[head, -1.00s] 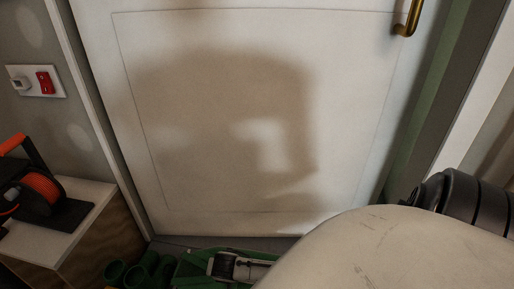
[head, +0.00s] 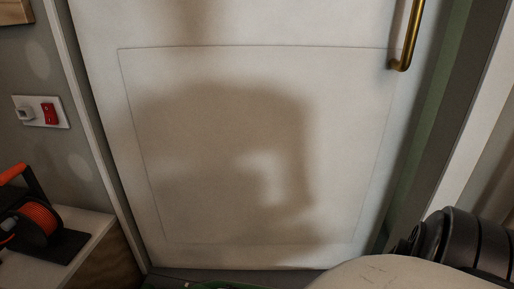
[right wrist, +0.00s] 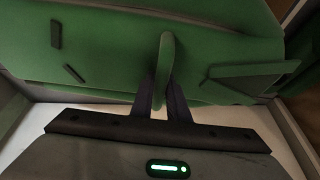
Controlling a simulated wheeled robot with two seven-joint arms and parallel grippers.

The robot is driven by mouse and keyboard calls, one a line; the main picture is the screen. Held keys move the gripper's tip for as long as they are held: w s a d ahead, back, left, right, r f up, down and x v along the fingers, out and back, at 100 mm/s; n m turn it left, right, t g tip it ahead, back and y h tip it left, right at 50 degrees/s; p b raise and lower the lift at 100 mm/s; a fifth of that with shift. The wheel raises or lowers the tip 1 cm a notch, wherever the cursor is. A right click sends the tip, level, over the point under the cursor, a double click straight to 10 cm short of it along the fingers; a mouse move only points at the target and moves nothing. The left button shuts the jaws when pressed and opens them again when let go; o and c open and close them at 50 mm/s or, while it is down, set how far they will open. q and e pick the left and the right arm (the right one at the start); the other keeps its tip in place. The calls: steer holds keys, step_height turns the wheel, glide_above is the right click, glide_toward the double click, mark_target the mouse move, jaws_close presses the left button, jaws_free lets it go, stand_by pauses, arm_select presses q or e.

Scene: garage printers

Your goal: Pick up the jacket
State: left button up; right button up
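The green jacket (right wrist: 110,50) fills the upper part of the right wrist view, with dark narrow strips and a flap-like shape on its surface. My right gripper (right wrist: 162,88) reaches onto it. Its two dark fingers close in on both sides of a raised green fold and appear to pinch it. The jacket's lower edge is partly behind the gripper. In the head view only a sliver of green (head: 215,286) shows at the bottom edge, too little to identify. My left gripper is not in view.
A white door (head: 215,150) with a brass handle (head: 404,45) stands ahead. A cabinet (head: 105,255) at left bears an orange and black cable reel (head: 38,222). A wall socket with a red switch (head: 48,113) is above it. My own arm covers the lower right.

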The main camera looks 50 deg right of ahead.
jaws_close()
steer(key=shift+d+r, duration=0.1)
steer(key=shift+r, duration=0.05)
stand_by(1.2)
